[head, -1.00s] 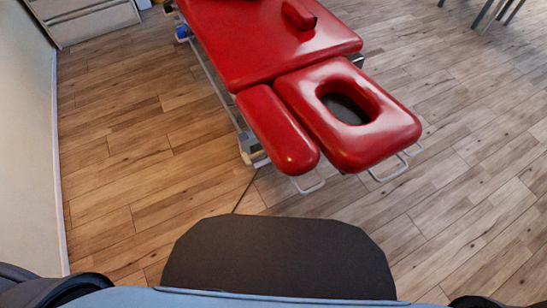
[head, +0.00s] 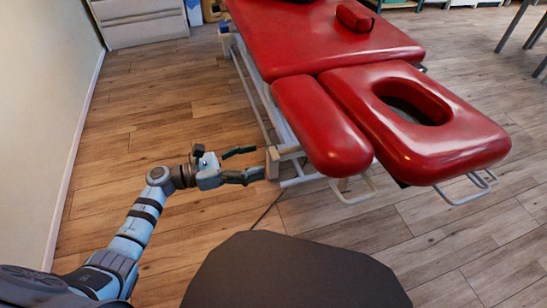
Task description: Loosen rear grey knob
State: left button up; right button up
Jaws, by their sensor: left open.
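The red treatment table (head: 330,50) has a padded headrest with a face hole (head: 450,150) and a narrow red side pad (head: 320,125) at its near end. My left gripper (head: 258,162) is open, low beside the table's left side, with its fingers pointing right. Its fingertips are close to a pale grey end piece (head: 272,164) of the table frame under the side pad; I cannot tell if they touch. No grey knob can be told apart clearly at this size. My right gripper is not in view.
Wire handles (head: 468,193) stick out below the headrest. A wall (head: 40,110) runs along the left, with a pale drawer cabinet (head: 140,20) at the back. The wooden floor (head: 160,120) between wall and table is clear. Metal legs (head: 515,25) stand at upper right.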

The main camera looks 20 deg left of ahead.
aim_at(274, 155)
pick_arm(q)
jog(key=x, duration=0.6)
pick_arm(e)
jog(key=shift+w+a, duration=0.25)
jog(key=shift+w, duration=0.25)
pick_arm(q)
jog(key=shift+c, duration=0.6)
